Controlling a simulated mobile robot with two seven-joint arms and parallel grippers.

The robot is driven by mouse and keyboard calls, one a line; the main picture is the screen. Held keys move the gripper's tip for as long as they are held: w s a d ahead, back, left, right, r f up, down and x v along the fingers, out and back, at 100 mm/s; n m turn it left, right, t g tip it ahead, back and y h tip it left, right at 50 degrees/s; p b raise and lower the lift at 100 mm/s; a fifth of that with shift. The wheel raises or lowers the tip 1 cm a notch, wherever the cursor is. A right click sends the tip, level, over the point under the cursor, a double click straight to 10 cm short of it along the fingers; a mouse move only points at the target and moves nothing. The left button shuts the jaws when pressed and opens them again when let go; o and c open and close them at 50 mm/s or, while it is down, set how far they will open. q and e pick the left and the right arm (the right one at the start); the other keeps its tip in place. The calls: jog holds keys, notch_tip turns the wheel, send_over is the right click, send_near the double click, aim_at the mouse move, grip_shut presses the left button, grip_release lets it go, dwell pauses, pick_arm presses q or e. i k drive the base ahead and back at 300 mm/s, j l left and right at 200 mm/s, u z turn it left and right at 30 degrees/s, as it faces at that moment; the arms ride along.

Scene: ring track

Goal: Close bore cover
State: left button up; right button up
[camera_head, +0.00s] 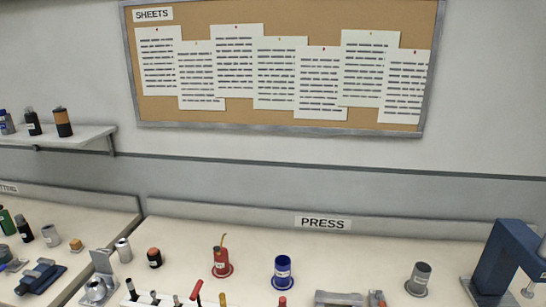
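At the lower left, a grey metal fixture (96,290) with a round opening stands on the bench. A flat grey plate (102,262) stands raised behind the opening, and it looks like an open hinged cover. I cannot tell for certain that this is the bore cover, since it is small in the view. Neither of my grippers is in view.
The PRESS bench (330,255) holds a red cup (221,262), a blue cup (283,272), a grey cup (418,278) and a blue press (500,262) at right. A small vise (40,277) sits at left. Tools line the front edge.

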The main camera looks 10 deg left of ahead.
aim_at(101, 260)
jog(key=j+u, duration=0.15)
jog(key=u, duration=1.35)
